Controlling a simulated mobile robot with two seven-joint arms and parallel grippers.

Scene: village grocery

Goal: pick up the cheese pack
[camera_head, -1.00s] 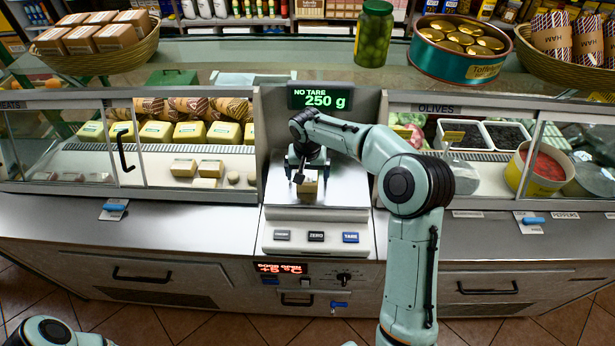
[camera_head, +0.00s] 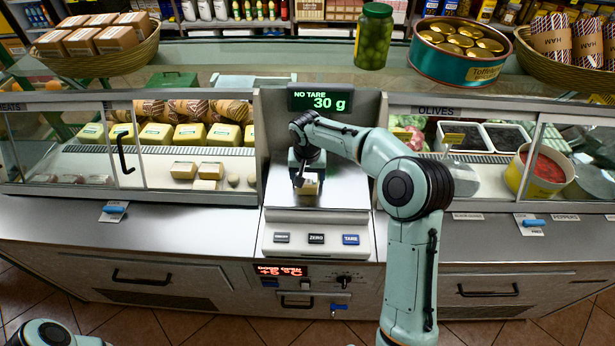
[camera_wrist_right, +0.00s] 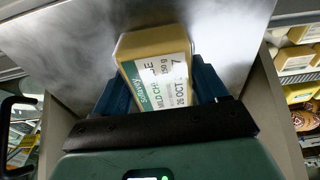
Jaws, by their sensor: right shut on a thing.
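The cheese pack (camera_head: 309,186) is a small yellow block with a white and green label, at the scale's steel plate (camera_head: 340,189) in the head view. My right gripper (camera_head: 308,177) is shut on it from above. In the right wrist view the pack (camera_wrist_right: 155,70) sits between the two blue fingers of the gripper (camera_wrist_right: 160,85), its label facing the camera. The scale display (camera_head: 320,101) reads 30 g. I cannot tell whether the pack still touches the plate. My left gripper is not in view; only part of my left arm shows at the bottom left.
The scale stands between glass-fronted counters. More cheese packs (camera_head: 183,170) lie behind the left glass, with larger cheese blocks (camera_head: 190,132) behind them. A pickle jar (camera_head: 373,37) and a toffee tin (camera_head: 461,46) stand on the glass top. The scale's buttons (camera_head: 316,238) are at its front.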

